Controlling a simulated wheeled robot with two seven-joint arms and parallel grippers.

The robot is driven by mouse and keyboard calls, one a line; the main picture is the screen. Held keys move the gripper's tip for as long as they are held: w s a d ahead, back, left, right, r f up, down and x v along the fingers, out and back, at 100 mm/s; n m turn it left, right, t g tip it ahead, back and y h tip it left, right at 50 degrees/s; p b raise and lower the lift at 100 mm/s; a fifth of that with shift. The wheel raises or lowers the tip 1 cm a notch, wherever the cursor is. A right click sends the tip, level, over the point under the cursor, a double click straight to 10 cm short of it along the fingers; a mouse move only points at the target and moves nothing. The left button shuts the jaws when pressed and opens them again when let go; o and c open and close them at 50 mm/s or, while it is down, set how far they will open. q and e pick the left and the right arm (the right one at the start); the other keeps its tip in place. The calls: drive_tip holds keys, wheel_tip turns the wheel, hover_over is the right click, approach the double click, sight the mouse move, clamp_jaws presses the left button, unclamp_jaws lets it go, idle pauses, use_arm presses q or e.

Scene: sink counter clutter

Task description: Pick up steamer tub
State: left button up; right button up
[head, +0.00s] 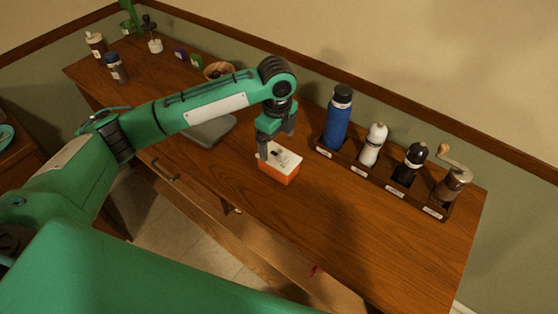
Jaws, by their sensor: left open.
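A small tub with orange sides and a white top (281,172) sits on the wooden counter; it looks like the steamer tub, but I cannot read a label. My left gripper (276,151) points down at it from above. Its fingers are apart, one at the tub's left side and one over the far side, and they partly cover the white top. I cannot tell whether they touch it. My right gripper is not in view.
A dark rack (374,178) at right holds a blue bottle (337,122), a white mill (373,146), a black mill (409,165) and a crank grinder (452,182). A grey tray (215,131) lies left of the tub. Counter in front and right is clear.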

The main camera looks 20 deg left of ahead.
sight(279, 161)
use_arm(q)
wheel_tip(279, 161, down, 4)
drive_tip(key=shift+r, duration=0.25)
drive_tip(key=shift+d+f+p, duration=0.1)
drive_tip(key=shift+f+p, duration=0.4)
drive_tip(key=shift+f, duration=0.05)
drive_tip(key=f+p, duration=0.1)
drive_tip(key=f, duration=0.3)
drive_tip(key=shift+d+f, duration=0.2)
drive_tip(key=shift+c, duration=0.4)
drive_tip(key=shift+r, duration=0.1)
drive_tip(key=c, duration=1.2)
